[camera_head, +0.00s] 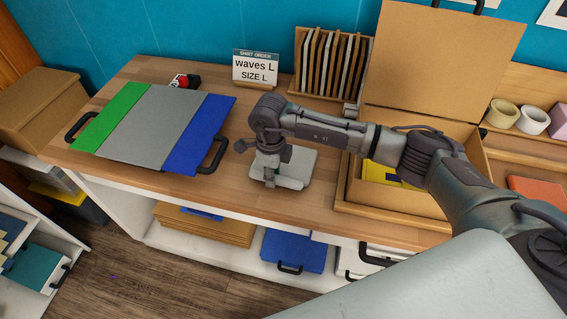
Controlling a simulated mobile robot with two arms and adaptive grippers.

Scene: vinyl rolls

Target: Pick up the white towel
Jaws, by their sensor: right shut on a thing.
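The white towel (299,163) looks like a small, pale folded cloth at the middle of the wooden counter, near its front edge. My right gripper (270,175) points down at the towel's left part and is shut on it. The gripper hides some of the towel, and I cannot tell whether the towel is lifted off the counter. My left gripper is not in view.
Left on the counter (240,185) lies a grey board (157,125) with green and blue flaps. A sign (255,69) and a rack of upright panels (330,62) stand behind. An open wooden box (440,60) holding something yellow is to the right, under my right arm.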

